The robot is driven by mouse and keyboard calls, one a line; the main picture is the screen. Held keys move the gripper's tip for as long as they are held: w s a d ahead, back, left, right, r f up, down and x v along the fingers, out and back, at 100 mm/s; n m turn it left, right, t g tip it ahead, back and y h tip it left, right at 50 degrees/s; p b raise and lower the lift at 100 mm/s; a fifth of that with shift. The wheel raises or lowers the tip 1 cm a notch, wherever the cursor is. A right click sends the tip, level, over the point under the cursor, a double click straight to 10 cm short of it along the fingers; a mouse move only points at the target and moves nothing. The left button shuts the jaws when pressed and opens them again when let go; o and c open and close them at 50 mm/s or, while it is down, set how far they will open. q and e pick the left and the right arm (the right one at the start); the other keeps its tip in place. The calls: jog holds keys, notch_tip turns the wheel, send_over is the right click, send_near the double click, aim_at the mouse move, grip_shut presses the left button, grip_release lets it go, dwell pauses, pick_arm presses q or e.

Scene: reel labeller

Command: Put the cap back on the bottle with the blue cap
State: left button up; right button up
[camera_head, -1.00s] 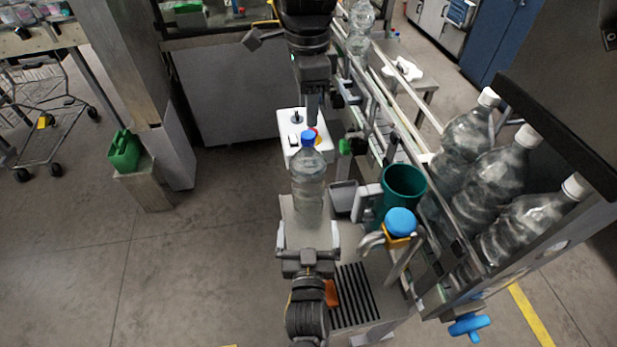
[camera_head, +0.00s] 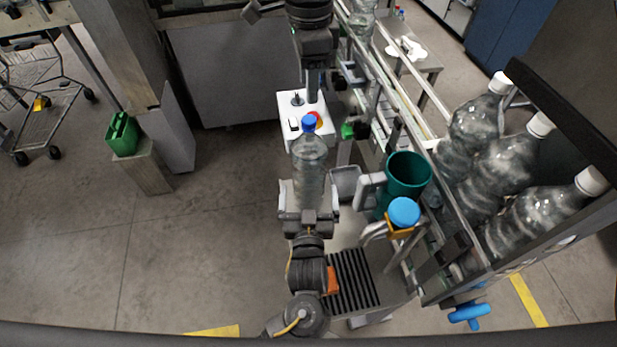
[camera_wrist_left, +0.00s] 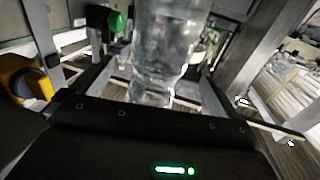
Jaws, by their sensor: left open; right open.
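A clear bottle (camera_head: 309,165) with a blue cap (camera_head: 309,123) at its top stands upright in the middle of the head view. I cannot tell whether the cap is seated. My left gripper (camera_head: 308,194) is open, with a finger on either side of the bottle's lower part. In the left wrist view the bottle's clear body (camera_wrist_left: 163,50) shows between the spread fingers; its cap is out of that frame. My right gripper (camera_head: 313,88) comes down from above and is open just behind the cap; the gap between its fingers is hard to see.
A white box (camera_head: 291,108) with a red button stands behind the bottle. To the right are a dark green bin (camera_head: 409,168), a blue round knob (camera_head: 403,211) and a rail with large white-capped bottles (camera_head: 492,180). Open floor (camera_head: 210,215) lies to the left.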

aim_at(309, 119)
pick_arm(q)
jog(key=w, duration=0.7)
jog(key=c, duration=1.6)
jog(key=shift+c, duration=1)
pick_arm(e)
jog(key=shift+n, duration=0.4)
pick_arm(q)
jog(key=shift+c, duration=0.2)
pick_arm(e)
jog(key=n, duration=0.3)
jog(key=shift+n, duration=0.4)
jog(key=shift+f, duration=4)
